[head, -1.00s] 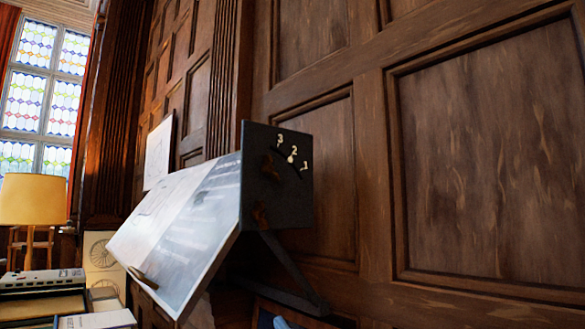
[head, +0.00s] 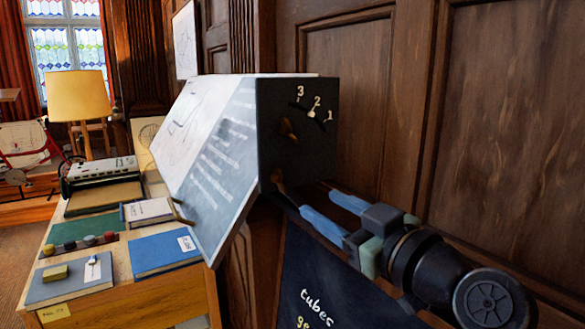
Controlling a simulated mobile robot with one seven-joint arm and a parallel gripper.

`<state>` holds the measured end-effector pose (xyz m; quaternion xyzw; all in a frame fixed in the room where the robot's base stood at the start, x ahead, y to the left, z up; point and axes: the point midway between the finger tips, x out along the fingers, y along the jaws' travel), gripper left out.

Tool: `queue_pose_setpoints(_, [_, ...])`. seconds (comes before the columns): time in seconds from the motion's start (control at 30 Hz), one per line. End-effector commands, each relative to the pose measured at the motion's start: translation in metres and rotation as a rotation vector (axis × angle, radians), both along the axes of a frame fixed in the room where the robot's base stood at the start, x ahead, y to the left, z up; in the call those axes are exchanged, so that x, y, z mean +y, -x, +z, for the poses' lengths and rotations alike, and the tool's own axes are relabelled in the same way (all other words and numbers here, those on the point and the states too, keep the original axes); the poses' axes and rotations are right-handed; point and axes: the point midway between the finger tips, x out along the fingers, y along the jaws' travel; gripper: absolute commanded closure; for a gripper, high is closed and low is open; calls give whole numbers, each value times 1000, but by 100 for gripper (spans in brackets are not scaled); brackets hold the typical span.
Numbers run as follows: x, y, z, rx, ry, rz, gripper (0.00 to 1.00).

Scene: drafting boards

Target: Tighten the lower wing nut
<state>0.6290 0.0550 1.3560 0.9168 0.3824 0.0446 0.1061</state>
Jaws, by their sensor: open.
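The drafting board (head: 225,150) is tilted, with a dark side plate (head: 300,105) facing me. The plate carries the numbers 3, 2 and 1 beside a curved slot, and a pale pointer sits near 2. The upper wing nut (head: 289,129), brownish, is on the plate below the slot. The lower wing nut (head: 277,177), also brownish, is at the plate's bottom left corner and hard to make out. My gripper (head: 316,201) is open, its two blue fingers apart and pointing left toward the lower wing nut. I see nothing between the fingers; whether they touch the plate I cannot tell.
A panelled wall (head: 490,130) runs close behind the board and my arm. A dark chalkboard (head: 315,285) with writing is below my gripper.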

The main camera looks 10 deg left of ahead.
Motion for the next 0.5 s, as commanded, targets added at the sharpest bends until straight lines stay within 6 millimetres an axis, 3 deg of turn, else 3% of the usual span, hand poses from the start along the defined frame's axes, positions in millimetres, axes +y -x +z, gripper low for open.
queue_pose_setpoints(0.5, [72, -69, 3, 3, 0, 1, 46])
